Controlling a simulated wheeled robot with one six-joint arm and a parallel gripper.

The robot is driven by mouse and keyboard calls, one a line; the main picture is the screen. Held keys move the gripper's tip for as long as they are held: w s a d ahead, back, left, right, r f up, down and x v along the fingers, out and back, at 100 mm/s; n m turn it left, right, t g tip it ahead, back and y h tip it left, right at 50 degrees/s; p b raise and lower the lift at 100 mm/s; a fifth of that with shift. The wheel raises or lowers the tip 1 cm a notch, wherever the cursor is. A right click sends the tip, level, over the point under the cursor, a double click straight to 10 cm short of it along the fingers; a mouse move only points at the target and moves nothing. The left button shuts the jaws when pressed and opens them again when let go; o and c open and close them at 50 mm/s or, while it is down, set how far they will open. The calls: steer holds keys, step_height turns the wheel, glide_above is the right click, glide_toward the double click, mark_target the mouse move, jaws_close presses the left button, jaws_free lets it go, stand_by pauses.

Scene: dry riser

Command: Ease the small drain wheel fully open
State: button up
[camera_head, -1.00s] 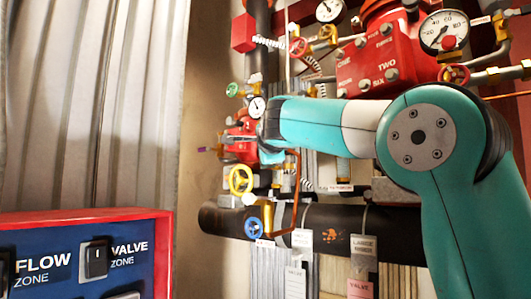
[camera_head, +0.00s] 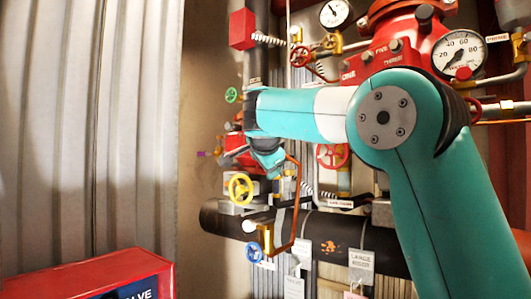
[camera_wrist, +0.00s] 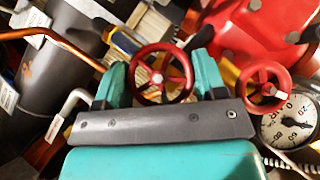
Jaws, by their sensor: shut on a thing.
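In the head view my gripper (camera_head: 268,160) is at the red valve body (camera_head: 236,143), and my arm hides the held wheel there.
A yellow wheel (camera_head: 240,187), a blue wheel (camera_head: 253,252) and a copper pipe (camera_head: 297,200) are close below my gripper. A green wheel (camera_head: 232,95) is above left. Another red wheel (camera_wrist: 265,87) and a gauge (camera_wrist: 291,122) are close right in the wrist view.

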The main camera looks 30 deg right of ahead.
stand_by(0.4)
steer(key=o, duration=0.9)
steer(key=shift+v, duration=8.7)
steer(key=shift+w+r, duration=0.1)
steer(key=shift+w, duration=0.05)
